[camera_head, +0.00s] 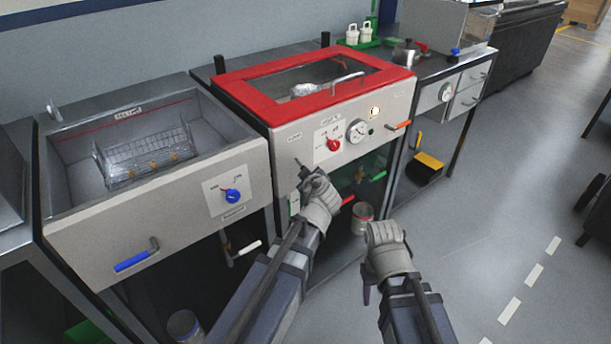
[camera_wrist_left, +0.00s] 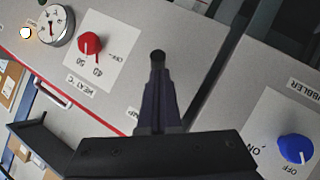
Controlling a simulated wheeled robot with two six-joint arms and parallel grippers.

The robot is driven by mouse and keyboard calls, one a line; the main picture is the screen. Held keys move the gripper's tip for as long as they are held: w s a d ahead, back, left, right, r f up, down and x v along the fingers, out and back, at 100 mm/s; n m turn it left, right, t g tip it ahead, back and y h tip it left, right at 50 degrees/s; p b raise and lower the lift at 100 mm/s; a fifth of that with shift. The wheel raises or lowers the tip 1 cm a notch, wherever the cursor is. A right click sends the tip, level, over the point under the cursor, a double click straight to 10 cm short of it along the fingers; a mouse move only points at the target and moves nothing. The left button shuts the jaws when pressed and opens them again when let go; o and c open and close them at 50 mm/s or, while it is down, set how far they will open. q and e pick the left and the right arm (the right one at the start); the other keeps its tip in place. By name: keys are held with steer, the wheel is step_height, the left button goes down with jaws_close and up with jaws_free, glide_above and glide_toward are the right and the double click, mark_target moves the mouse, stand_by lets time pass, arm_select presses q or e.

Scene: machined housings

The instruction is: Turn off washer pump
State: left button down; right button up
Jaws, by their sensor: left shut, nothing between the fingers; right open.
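The washer seems to be the grey machine with the red-framed lid (camera_head: 228,82); its front carries a red knob (camera_head: 333,144) and a round gauge (camera_head: 357,131). A small label (camera_head: 294,135) left of the knob is too small to read. My left gripper (camera_head: 305,172) is shut and empty, close in front of the panel below that label. In the left wrist view, its dark fingers (camera_wrist_left: 158,95) point at the panel, with a small round dark tip (camera_wrist_left: 158,56) at their end; I cannot tell whether this is a switch or whether they touch. My right gripper (camera_head: 367,284) hangs open, low, away from the machines.
The left tank (camera_head: 75,225) has a blue knob (camera_head: 231,196), labelled ON and OFF in the left wrist view (camera_wrist_left: 295,148), and a blue-handled lever (camera_head: 133,261).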

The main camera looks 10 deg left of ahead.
arm_select(q)
steer(key=shift+r, duration=0.1)
arm_select(e)
steer(key=shift+r, duration=0.15)
arm_select(q)
steer(key=shift+r+p, duration=0.7)
steer(key=shift+p, duration=0.1)
arm_select(e)
steer(key=shift+r, duration=0.7)
